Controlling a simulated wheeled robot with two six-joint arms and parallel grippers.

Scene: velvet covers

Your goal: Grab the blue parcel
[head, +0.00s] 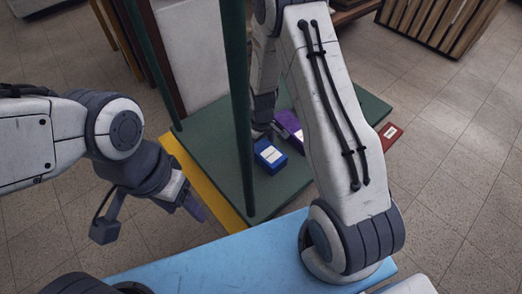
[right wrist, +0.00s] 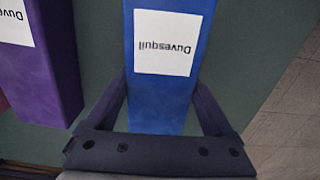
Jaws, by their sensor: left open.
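The blue parcel (head: 271,158) with a white label lies on a dark green platform (head: 212,160). The right wrist view shows the blue parcel (right wrist: 168,100) between the two fingers of my right gripper (right wrist: 161,88). The fingers lie close along its two sides; I cannot tell whether they press on it. In the head view the right gripper (head: 265,128) is partly hidden by my right arm, just behind the blue parcel. My left gripper (head: 150,213) is open and empty over the floor, left of the platform.
A purple parcel (head: 290,124) lies beside the blue one; it also shows in the right wrist view (right wrist: 55,75). A red item (head: 389,135) is at the platform's right edge. Green posts (head: 240,100) rise from the platform. A wooden slatted crate (head: 440,20) stands behind.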

